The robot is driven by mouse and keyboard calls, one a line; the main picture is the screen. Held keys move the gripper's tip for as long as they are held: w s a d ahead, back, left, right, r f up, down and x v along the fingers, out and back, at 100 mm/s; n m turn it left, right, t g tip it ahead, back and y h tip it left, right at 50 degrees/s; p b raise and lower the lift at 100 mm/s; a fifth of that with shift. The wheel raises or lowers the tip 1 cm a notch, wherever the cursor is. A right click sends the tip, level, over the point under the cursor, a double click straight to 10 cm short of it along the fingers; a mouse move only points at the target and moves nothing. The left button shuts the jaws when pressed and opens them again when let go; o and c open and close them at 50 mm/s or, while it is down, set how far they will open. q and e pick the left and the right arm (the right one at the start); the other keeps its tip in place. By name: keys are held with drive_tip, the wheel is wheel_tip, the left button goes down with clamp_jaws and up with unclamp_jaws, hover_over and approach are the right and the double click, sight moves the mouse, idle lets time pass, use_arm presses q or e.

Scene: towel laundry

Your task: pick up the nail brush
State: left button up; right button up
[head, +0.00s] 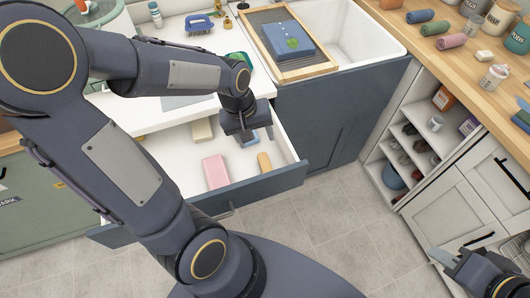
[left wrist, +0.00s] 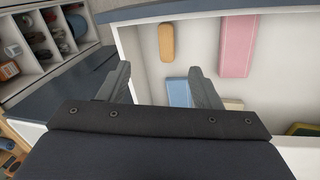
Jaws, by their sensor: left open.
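A blue brush-like thing with a raised handle (head: 199,23) lies on the white counter at the back; it looks like the nail brush. My left gripper (head: 243,134) is open and empty, pointing down over the open drawer (head: 180,140), well apart from that brush. In the left wrist view the open jaws (left wrist: 160,88) have a light blue block (left wrist: 180,93) beneath, close to one finger. An orange-yellow block (left wrist: 166,42) and a pink block (left wrist: 238,45) lie beyond. My right gripper (head: 446,258) is at the lower right; its jaw opening is unclear.
The drawer's front panel (head: 262,187) stands out over the tiled floor. A cream block (head: 202,130) lies inside it. A wooden counter (head: 470,75) with rolled towels is at right.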

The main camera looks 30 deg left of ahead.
use_arm(q)
drive_tip(key=n+g+y+b, duration=0.2)
drive_tip(key=b, duration=0.1)
approach(266, 165)
drive_tip(key=shift+s+a+f, duration=0.3)
drive_tip(key=shift+a+f, duration=0.15)
drive_tip(key=f, duration=0.8)
drive_tip(key=shift+w+d, duration=0.2)
drive_tip(key=shift+d, duration=0.2)
drive_tip(key=c, duration=1.1)
wheel_tip(266, 165, up, 10)
